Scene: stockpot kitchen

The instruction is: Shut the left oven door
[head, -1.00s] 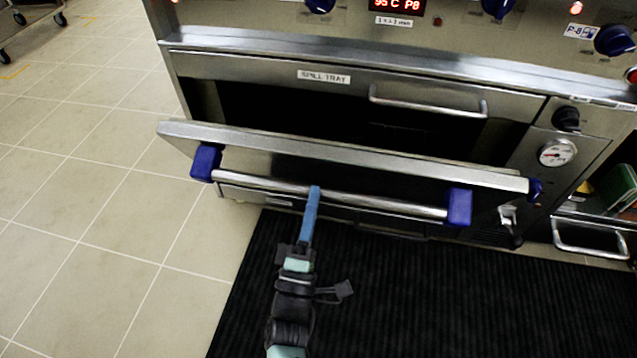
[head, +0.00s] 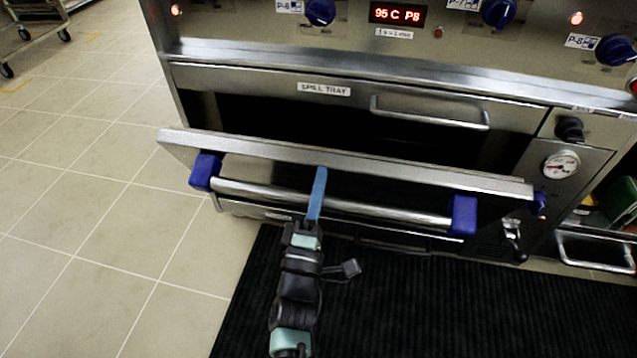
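The left oven door (head: 345,168) is a steel panel hinged at the bottom. It stands tilted partway open, with a dark gap above it into the oven (head: 340,118). A steel bar handle (head: 385,208) with blue end mounts runs across its front. My gripper (head: 317,193) is at the handle, left of its middle, with its blue finger crossing over the bar and its tip near the door front. Only one finger outline shows, so I cannot tell whether it is open or shut, or whether it touches the door.
A spill tray drawer (head: 430,108) with its own handle is above the door. A gauge (head: 561,164) and dark knob are on the right. A black ribbed mat (head: 430,305) covers the floor in front.

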